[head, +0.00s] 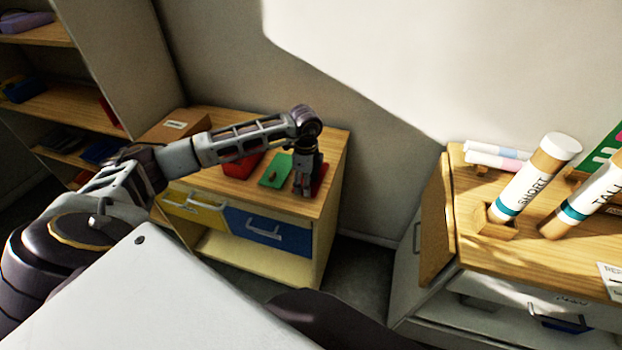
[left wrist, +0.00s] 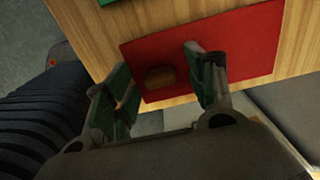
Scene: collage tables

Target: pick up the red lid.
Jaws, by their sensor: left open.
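The red lid (head: 320,178) lies flat on the small wooden-topped cabinet (head: 325,140), near its right end. It is a flat red panel in the left wrist view (left wrist: 250,45), with a small wooden knob (left wrist: 160,76) on it. My left gripper (head: 304,190) points down over the lid and hides part of it in the head view. In the left wrist view my left gripper (left wrist: 158,68) is open, its fingers on either side of the knob. I cannot tell whether they touch it. My right gripper is not in view.
A green lid (head: 272,172) with a knob lies just left of the red lid. A red box (head: 240,167) and a cardboard box (head: 172,126) stand farther left. Another table with large marker-like tubes (head: 537,180) is at the right, across a gap.

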